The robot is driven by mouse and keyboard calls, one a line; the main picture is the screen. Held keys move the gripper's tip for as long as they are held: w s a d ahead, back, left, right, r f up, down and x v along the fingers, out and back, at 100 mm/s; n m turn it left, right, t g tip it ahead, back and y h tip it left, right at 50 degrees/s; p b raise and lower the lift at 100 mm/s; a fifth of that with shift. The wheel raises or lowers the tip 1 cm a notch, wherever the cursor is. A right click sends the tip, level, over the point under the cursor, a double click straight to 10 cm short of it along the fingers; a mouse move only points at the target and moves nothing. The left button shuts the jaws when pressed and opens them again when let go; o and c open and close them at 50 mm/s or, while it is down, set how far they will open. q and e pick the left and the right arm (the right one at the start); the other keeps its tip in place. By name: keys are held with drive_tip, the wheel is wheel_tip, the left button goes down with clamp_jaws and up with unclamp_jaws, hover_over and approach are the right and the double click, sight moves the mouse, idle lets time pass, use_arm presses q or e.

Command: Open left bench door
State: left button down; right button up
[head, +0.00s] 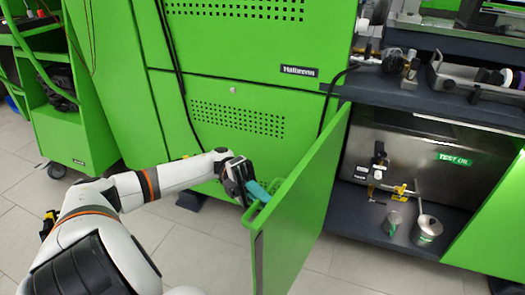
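The left bench door (300,205) is a green panel. It stands swung open, well out from the cabinet front, its free edge toward me. A green handle (287,187) shows on its outer face, on the left side. My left gripper (262,190), with teal fingertips, is right at this handle, beside the door's outer face. The fingers overlap the handle in the head view, and I cannot tell whether they are closed around it. My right gripper is not in view.
Inside the open bench are a steel tank labelled TEST OIL (455,159), a yellow valve (400,190) and metal cups (427,229). Another green panel (495,230) stands at the lower right. A green cabinet (240,85) is behind my arm, a green cart (70,125) at left.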

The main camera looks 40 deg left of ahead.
use_arm(q)
drive_tip(key=c, duration=1.5)
unclamp_jaws()
drive_tip(key=shift+o, duration=0.2)
